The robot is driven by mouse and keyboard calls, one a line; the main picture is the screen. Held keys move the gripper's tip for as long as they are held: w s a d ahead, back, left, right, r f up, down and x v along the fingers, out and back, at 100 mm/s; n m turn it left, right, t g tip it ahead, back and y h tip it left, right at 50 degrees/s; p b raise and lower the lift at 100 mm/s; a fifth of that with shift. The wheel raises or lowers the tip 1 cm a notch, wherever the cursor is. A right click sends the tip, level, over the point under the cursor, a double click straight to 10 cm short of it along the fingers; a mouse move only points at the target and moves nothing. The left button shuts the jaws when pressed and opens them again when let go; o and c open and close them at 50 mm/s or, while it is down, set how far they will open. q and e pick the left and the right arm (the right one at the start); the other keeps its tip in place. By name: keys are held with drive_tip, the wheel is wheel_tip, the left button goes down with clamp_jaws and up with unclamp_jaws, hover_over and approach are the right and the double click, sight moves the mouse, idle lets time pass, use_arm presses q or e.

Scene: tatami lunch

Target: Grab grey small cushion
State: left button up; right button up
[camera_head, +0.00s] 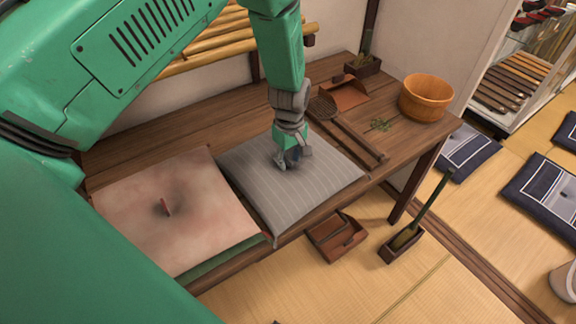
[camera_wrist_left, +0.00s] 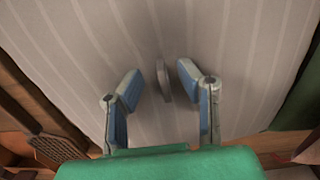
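The grey striped cushion (camera_head: 318,183) lies flat on the wooden bench, right of a pinkish cushion. It fills most of the left wrist view (camera_wrist_left: 80,50), where a small upright grey tab (camera_wrist_left: 163,80) stands at its middle. My left gripper (camera_head: 291,158) points down over the middle of the cushion. In the left wrist view its two fingers (camera_wrist_left: 158,88) are apart, one on each side of the tab, with gaps between. Whether the fingertips touch the cushion cannot be told. My right gripper is not in view.
The pinkish cushion (camera_head: 210,212) with a red tab lies to the left on the bench (camera_head: 395,142). Dark wooden utensils (camera_head: 345,128) lie close at the right, with a wooden tub (camera_head: 425,97) beyond. A small wooden box (camera_head: 336,236) is on the tatami floor in front.

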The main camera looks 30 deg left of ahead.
use_arm(q)
drive_tip(key=shift+d+r, duration=0.15)
drive_tip(key=shift+d, duration=0.2)
drive_tip(key=shift+a, duration=0.1)
drive_tip(key=c, duration=0.4)
drive_tip(key=shift+a, duration=0.3)
clamp_jaws()
drive_tip(key=shift+s+a+f, duration=0.2)
drive_tip(key=shift+a+f, duration=0.05)
drive_tip(key=shift+a, duration=0.3)
